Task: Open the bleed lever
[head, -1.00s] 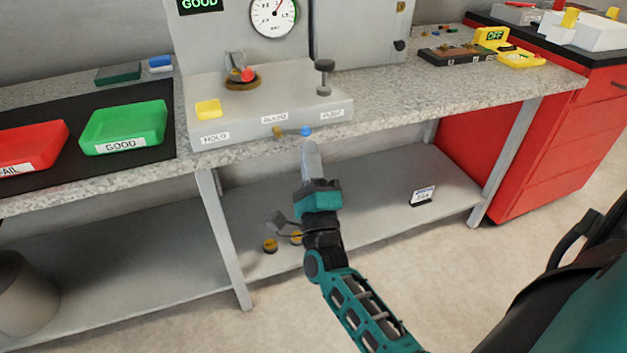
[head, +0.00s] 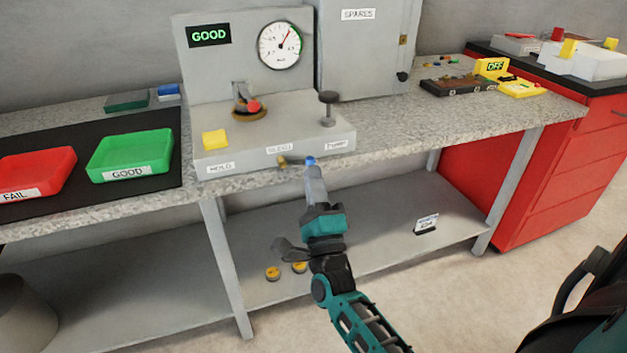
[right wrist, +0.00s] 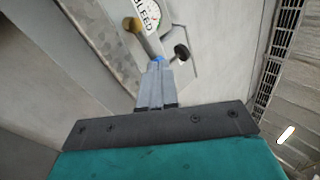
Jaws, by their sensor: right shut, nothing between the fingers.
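The bleed lever (head: 283,162) is on the front face of the grey test stand, under the BLEED label (head: 279,148). It has a brass pivot and a blue tip (head: 310,160) pointing right, so it lies about level. In the right wrist view the brass part (right wrist: 131,25) and blue tip (right wrist: 158,59) show past the fingers. My right gripper (head: 313,171) is shut and empty, its fingertips just at the blue tip; whether they touch I cannot tell. It also shows in the right wrist view (right wrist: 157,70). My left gripper is not in view.
The test stand (head: 335,147) carries a gauge (head: 280,46), a GOOD display (head: 209,36), a red-knobbed part (head: 253,106) and a black-topped plunger (head: 328,108). Green (head: 130,155) and red (head: 37,173) trays lie left. A lower shelf (head: 380,242) runs beneath the bench.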

